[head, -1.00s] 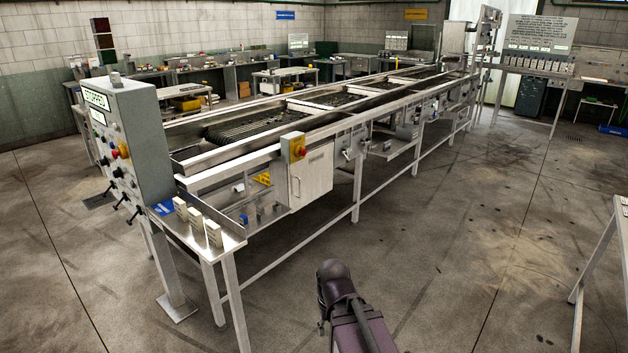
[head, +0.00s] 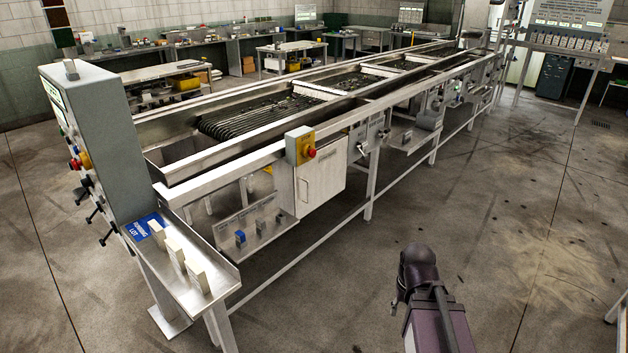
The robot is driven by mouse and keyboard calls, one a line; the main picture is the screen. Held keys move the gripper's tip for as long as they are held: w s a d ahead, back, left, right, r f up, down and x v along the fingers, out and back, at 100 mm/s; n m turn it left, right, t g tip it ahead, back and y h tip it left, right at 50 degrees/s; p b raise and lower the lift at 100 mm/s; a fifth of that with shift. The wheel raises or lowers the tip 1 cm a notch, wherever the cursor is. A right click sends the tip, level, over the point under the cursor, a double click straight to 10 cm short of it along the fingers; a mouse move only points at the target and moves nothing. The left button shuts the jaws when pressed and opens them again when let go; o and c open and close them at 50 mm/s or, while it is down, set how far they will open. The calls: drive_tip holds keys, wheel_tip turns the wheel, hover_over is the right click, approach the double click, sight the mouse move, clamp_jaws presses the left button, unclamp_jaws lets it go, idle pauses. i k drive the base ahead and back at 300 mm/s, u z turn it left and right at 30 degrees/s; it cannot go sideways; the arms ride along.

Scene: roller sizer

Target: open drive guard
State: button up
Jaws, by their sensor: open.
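A pale metal box with a flat door (head: 320,180) hangs on the near side of the long roller machine (head: 245,172); it looks like the drive guard. Its door is shut, and a thin vertical handle (head: 304,190) shows near the left edge. A yellow box with a red stop button (head: 310,153) sits at its upper left corner. My dark arm (head: 430,295) rises at the lower right, across open floor from the box and apart from it. No gripper fingers show.
A grey control cabinet (head: 95,135) stands at the left. A steel shelf (head: 195,262) with small pale blocks juts out beside it. Machine legs and a low rail (head: 305,265) run along the near side. The floor (head: 490,230) in front and to the right is clear.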

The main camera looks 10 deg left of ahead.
sight(316, 182)
drive_tip(key=u, duration=0.15)
drive_tip(key=i, duration=1.25)
drive_tip(key=u, duration=0.45)
